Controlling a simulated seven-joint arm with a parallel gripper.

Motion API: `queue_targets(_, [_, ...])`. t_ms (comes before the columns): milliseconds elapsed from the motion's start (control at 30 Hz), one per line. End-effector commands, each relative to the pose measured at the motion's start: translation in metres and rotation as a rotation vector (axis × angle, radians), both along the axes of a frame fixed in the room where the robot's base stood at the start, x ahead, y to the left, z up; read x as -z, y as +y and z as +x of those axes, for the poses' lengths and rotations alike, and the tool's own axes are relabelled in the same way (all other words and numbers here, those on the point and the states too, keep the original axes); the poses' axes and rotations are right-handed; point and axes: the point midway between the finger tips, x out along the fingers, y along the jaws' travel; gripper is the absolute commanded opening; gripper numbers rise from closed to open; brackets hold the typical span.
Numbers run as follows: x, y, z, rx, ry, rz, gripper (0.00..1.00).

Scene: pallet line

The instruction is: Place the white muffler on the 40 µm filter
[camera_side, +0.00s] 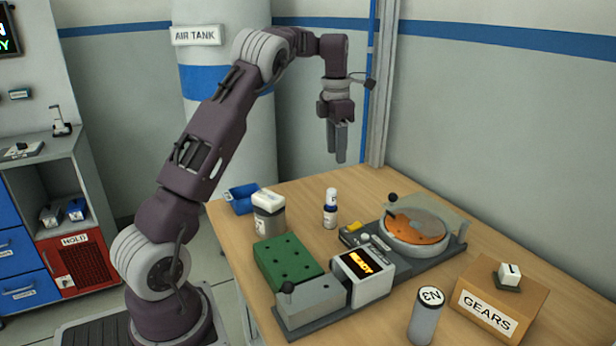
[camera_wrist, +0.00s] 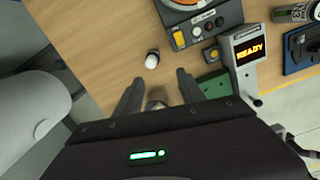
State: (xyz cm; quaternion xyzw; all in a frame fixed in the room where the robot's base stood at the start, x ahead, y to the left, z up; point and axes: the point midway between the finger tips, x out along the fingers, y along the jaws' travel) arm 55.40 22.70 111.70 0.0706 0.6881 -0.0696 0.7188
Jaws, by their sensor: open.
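My gripper (camera_side: 337,158) hangs high above the back of the table, fingers pointing down. In the wrist view its fingers (camera_wrist: 157,88) are spread apart with nothing held between them. I cannot tell for sure which thing is the white muffler or the 40 µm filter, as no such label is readable. A grey canister (camera_side: 270,222) with a white block-like top (camera_side: 267,199) stands at the table's left. A grey-white cylinder (camera_side: 424,320) stands at the front.
A cardboard box marked GEARS (camera_side: 497,300) carries a small block (camera_side: 508,275). A machine with an orange disc (camera_side: 415,224), a READY display (camera_side: 362,266) and a green holed block (camera_side: 286,260) fill the middle. A blue tray (camera_side: 241,203) lies back left.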

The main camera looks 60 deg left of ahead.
Motion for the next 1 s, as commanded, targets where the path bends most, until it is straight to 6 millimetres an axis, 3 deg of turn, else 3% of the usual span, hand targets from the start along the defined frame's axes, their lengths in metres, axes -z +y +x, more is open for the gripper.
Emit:
queue_targets(100, [-0.059,-0.066,-0.03,0.467,-0.105,0.028,0.46])
queue_targets(200, [-0.094,-0.134,-0.078,0.996,-0.188,0.109,0.46])
queue_targets(267, [-0.105,-0.174,-0.116,1.343,-0.226,0.19,0.46])
queue_targets(300, [-0.107,-0.198,-0.145,1.583,-0.24,0.257,0.46])
queue_targets(400, [-0.093,-0.243,-0.214,2.133,-0.23,0.452,0.46])
queue_targets(500, [-0.068,-0.265,-0.263,2.536,-0.167,0.629,0.46])
queue_targets(600, [-0.049,-0.271,-0.289,2.763,-0.1,0.743,0.46])
queue_targets(700, [-0.042,-0.273,-0.297,2.844,-0.07,0.784,0.46])
queue_targets(1000, [-0.042,-0.273,-0.297,2.847,-0.068,0.781,0.46])
